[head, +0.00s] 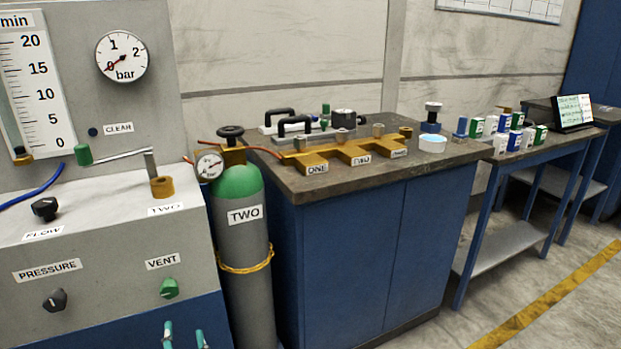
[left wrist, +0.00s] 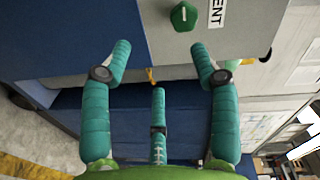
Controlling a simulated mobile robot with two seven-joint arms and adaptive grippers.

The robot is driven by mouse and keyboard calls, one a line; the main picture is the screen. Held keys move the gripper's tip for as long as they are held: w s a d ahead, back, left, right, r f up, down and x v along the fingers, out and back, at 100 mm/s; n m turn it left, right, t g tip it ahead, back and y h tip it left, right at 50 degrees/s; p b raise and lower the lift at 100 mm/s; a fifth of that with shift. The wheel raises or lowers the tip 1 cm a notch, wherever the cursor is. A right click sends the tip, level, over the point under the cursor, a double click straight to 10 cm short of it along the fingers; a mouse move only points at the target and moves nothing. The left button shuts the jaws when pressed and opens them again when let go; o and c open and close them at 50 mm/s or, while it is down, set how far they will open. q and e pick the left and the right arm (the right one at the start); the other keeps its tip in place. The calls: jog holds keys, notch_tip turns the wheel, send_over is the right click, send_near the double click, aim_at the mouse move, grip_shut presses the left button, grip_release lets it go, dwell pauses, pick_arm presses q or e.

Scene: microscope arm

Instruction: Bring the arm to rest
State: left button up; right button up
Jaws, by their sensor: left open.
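My left gripper (head: 184,335) shows only as teal fingertips at the bottom edge of the head view, in front of the panel's blue lower part and below the green VENT knob (head: 169,288). In the left wrist view my left gripper (left wrist: 160,68) has its teal fingers spread apart with nothing between them. The VENT knob (left wrist: 183,16) shows there beyond the fingertips, apart from them. The rest of my left arm is hidden, and my right gripper is in neither view. No microscope is clearly visible.
The grey panel (head: 110,240) with a black PRESSURE knob (head: 55,300) stands at left. A gas cylinder (head: 243,285) labelled TWO stands beside it. A blue cabinet (head: 345,265) carries a brass manifold (head: 345,155). Open floor (head: 590,300) lies at right.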

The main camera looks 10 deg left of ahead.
pick_arm(q)
jog(key=s+d+f+n+g+h, duration=0.1)
jog(key=s+d+f+g+h, duration=0.2)
jog(key=f, duration=0.9)
jog(key=s+d+f+n+g+h, duration=0.1)
jog(key=s+d+f+g+h, duration=0.15)
jog(key=f, duration=0.85)
jog(key=s+d+f+n+g+h, duration=0.3)
jog(key=s+f+g, duration=0.3)
jog(key=s+f, duration=0.95)
jog(key=s+a+r+g+p, duration=0.1)
jog(key=s+r+p, duration=0.3)
jog(key=s+p, duration=0.5)
jog(key=s+a+r+g+p, duration=0.1)
jog(key=s+r+p, duration=0.3)
jog(key=s+p, duration=0.5)
jog(key=p, duration=0.2)
jog(key=shift+r+n+p, duration=0.2)
jog(key=shift+n+p, duration=0.2)
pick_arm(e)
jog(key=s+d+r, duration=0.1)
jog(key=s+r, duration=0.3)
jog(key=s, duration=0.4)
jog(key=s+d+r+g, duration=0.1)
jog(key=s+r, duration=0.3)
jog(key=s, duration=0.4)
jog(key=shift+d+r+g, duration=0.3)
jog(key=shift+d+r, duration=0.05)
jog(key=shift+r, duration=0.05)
